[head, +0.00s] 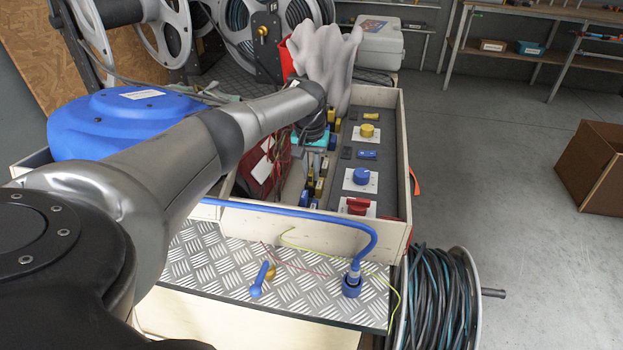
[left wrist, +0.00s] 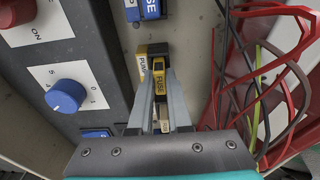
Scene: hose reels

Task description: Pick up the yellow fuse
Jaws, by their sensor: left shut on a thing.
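A yellow fuse (left wrist: 159,84) with black lettering sits between the fingertips of my left gripper (left wrist: 160,76) in the left wrist view, and the gripper is shut on it. A yellow block marked PUMP (left wrist: 146,52) is right beside the fuse. I cannot tell whether the fuse is clear of the block or the strip below. In the head view the left arm reaches into the wooden box, and the wrist largely hides the fingers and the held fuse. My right gripper is in neither view.
The wooden box (head: 286,218) has a grey panel with yellow, blue (head: 361,176) and red (head: 357,206) switches. Red and black wires (left wrist: 262,62) lie close to the gripper. A blue fuse (left wrist: 150,8) is nearby. A cable reel (head: 440,300) stands front right.

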